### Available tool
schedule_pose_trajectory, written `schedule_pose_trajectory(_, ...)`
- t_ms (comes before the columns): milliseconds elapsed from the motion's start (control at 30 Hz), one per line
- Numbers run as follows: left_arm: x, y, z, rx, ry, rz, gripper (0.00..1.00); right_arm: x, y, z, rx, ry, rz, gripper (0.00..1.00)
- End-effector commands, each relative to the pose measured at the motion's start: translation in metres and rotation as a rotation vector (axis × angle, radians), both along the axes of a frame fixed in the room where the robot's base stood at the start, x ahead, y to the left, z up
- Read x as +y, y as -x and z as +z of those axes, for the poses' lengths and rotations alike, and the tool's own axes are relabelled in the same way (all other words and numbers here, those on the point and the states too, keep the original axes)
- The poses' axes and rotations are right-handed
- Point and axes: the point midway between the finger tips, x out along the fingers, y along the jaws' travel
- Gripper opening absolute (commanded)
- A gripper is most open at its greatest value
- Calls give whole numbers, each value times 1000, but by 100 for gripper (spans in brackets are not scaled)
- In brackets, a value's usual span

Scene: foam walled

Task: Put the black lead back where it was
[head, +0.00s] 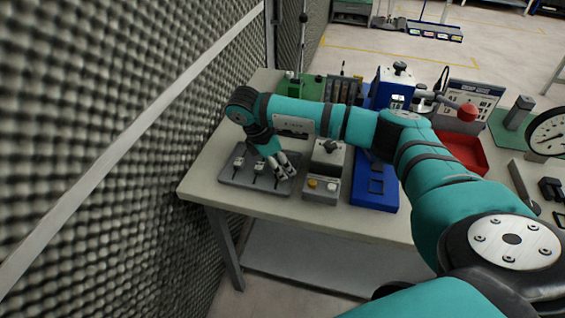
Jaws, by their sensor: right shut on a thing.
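A grey tray (268,187) lies at the near left end of the workbench. Small pale-topped pieces with dark stems stand in a row in it; one is the left piece (238,162) and another the middle piece (259,167). My right gripper (286,172) reaches down over the right end of the tray. It is shut on what appears to be the black lead, which is mostly hidden by the fingers. I cannot tell whether the lead touches the tray. My left gripper is not in view.
Just right of the tray stands a grey box with buttons (322,188), close to my gripper. A blue fixture (374,203) is beyond it. A red bin (470,152) and a dial gauge (548,133) are further right. A foam wall (110,130) borders the bench's left side.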

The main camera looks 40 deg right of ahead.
Motion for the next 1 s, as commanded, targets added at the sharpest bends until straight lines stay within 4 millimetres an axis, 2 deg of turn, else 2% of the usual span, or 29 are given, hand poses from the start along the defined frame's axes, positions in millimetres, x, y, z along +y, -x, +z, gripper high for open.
schedule_pose_trajectory(67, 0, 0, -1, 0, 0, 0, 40, 0, 0, -1, 0, 0, 0, 0)
schedule_pose_trajectory(100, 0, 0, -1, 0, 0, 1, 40, 0, 0, -1, 0, 0, 0, 37)
schedule_pose_trajectory(267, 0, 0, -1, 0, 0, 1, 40, 0, 0, -1, 0, 0, 0, 58)
schedule_pose_trajectory(533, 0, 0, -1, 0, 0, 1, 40, 1, 0, 0, -1, -1, 0, 59)
schedule_pose_trajectory(667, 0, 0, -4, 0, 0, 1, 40, 4, -3, 8, -5, -2, 1, 59)
schedule_pose_trajectory(867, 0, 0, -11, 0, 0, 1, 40, 17, -9, 43, -8, -2, 2, 59)
schedule_pose_trajectory(1000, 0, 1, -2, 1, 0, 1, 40, 27, -13, 76, -8, 2, 1, 59)
